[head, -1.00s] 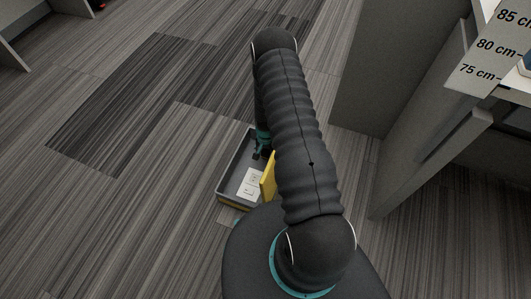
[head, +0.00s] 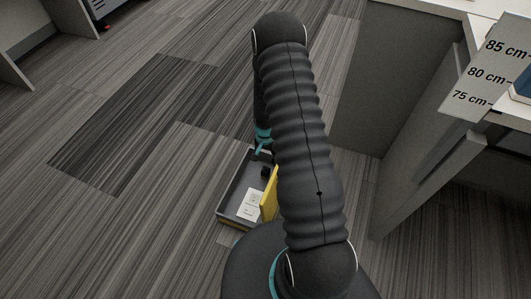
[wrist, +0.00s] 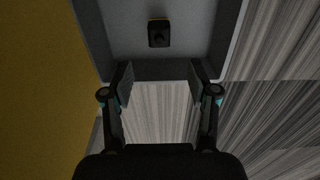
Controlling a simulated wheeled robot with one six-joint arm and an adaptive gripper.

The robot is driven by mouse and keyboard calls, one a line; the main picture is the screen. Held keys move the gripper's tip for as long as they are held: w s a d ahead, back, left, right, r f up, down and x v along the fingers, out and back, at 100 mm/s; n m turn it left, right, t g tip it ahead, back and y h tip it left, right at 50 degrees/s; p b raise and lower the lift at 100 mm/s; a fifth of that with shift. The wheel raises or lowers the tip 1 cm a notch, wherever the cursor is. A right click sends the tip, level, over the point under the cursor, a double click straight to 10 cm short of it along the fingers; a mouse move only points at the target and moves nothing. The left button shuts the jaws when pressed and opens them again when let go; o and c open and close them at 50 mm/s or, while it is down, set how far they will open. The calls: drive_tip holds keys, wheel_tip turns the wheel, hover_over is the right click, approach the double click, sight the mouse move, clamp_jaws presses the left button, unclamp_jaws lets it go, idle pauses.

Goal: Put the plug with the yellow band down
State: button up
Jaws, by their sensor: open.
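A black plug (head: 265,172) lies on the floor of the grey tray (head: 225,205), towards its far end. In the head view my gripper (head: 263,148) shows as a teal and black part above the tray's far end, partly hidden by my arm.
A yellow panel (head: 269,195) stands at the tray's right side and fills the left of the wrist view (wrist: 40,90). A white card (head: 250,205) lies in the tray. A grey desk with a height scale (head: 486,75) stands at right. Carpet at left is clear.

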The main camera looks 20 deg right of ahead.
drive_tip(key=s+a+r+n+t, duration=0.1)
drive_tip(key=s+a+r+n, duration=0.15)
drive_tip(key=r, duration=1.35)
drive_tip(key=s+a+r+n+t, duration=0.1)
drive_tip(key=a+r+n+t, duration=0.15)
drive_tip(key=r, duration=1.45)
drive_tip(key=s+a+r+n+t, duration=0.1)
drive_tip(key=s+a+r+n, duration=0.1)
drive_tip(key=s+r, duration=0.6)
drive_tip(key=s+a+r+n+t, duration=0.1)
drive_tip(key=s+a+r, duration=0.3)
drive_tip(key=s+r, duration=0.4)
drive_tip(key=s+n, duration=0.1)
drive_tip(key=s, duration=0.5)
drive_tip(key=shift+r+p, duration=0.25)
drive_tip(key=shift+p, duration=0.05)
